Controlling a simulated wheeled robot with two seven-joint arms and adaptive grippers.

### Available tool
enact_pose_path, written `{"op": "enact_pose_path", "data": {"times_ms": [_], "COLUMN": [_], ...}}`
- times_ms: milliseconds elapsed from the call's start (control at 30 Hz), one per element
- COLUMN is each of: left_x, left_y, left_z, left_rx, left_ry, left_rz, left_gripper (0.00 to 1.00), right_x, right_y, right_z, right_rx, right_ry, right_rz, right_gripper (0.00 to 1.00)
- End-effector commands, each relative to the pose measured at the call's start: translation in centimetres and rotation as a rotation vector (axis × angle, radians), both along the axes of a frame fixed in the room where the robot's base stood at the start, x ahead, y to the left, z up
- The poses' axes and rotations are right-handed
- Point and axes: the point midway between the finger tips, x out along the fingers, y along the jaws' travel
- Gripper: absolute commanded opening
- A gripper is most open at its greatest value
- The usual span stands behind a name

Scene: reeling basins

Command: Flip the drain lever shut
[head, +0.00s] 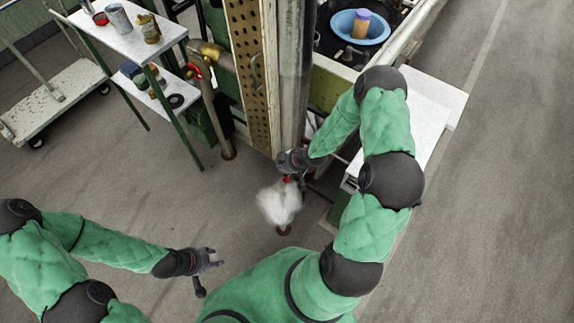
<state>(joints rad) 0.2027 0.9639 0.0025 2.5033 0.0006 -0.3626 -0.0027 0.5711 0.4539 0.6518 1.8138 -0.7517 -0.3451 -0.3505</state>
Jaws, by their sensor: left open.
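A small red piece (287,179), perhaps the drain lever, shows just below my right gripper (290,168), at the foot of the tall grey post. My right gripper hides most of it, and I cannot tell whether they touch or whether the fingers are closed. A white cloudy plume (280,203) hangs below the red piece, above a round floor fitting (284,230). My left gripper (211,276) is open and empty over bare floor, to the lower left of the plume.
Another red handle (195,71) sits by a brass pipe (212,51) at the upper left. A two-level shelf (130,42) holds cans. A perforated panel (247,75) stands beside the post.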

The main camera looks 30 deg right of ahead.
Motion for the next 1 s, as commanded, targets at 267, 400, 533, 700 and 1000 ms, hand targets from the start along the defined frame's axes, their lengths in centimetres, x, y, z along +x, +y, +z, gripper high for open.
{"op": "enact_pose_path", "data": {"times_ms": [267, 400, 533, 700, 1000], "left_x": [0.0, 0.0, 0.0, 0.0, 0.0], "left_y": [0.0, 0.0, 0.0, 0.0, 0.0], "left_z": [-1.3, -1.5, -1.5, -1.5, -1.3], "left_rx": [0.000, 0.000, 0.000, 0.000, 0.000], "left_ry": [0.000, 0.000, 0.000, 0.000, 0.000], "left_rz": [0.000, 0.000, 0.000, 0.000, 0.000], "left_gripper": [0.43, 0.43, 0.43, 0.43, 0.43], "right_x": [-0.9, -2.1, -2.5, -2.5, -3.1], "right_y": [-0.6, -1.2, -1.3, -1.3, -1.3], "right_z": [-1.3, -0.9, -0.8, -0.8, -0.8], "right_rx": [-0.001, -0.001, -0.001, 0.000, 0.000], "right_ry": [-0.001, 0.000, 0.000, 0.000, 0.000], "right_rz": [-0.003, -0.002, -0.002, -0.001, 0.009], "right_gripper": [0.00, 0.00, 0.00, 0.00, 0.00]}}
